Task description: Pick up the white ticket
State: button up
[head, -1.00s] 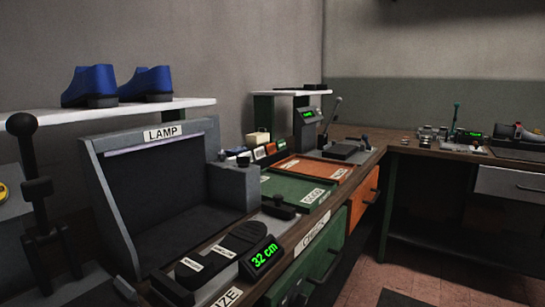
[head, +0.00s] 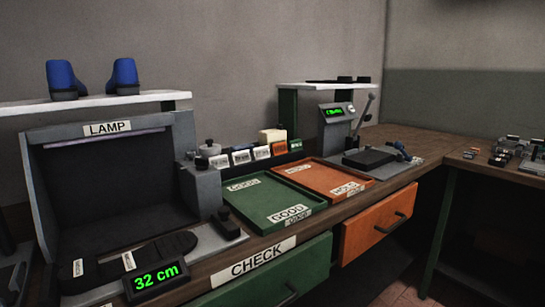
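A row of small tickets or cards stands along the back of the bench, behind the trays. A white ticket (head: 241,157) shows near the left of this row, with another white one (head: 219,161) to its left. An orange one (head: 279,148) and a dark green one (head: 296,145) stand at the right end. The print on them is too small to read. My gripper is not in view.
A lever press (head: 368,158) stands at right.

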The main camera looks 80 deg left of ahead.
aim_at(219, 162)
jog(key=i, duration=1.15)
jog(key=u, duration=3.9)
jog(key=i, duration=1)
jog(key=z, duration=0.05)
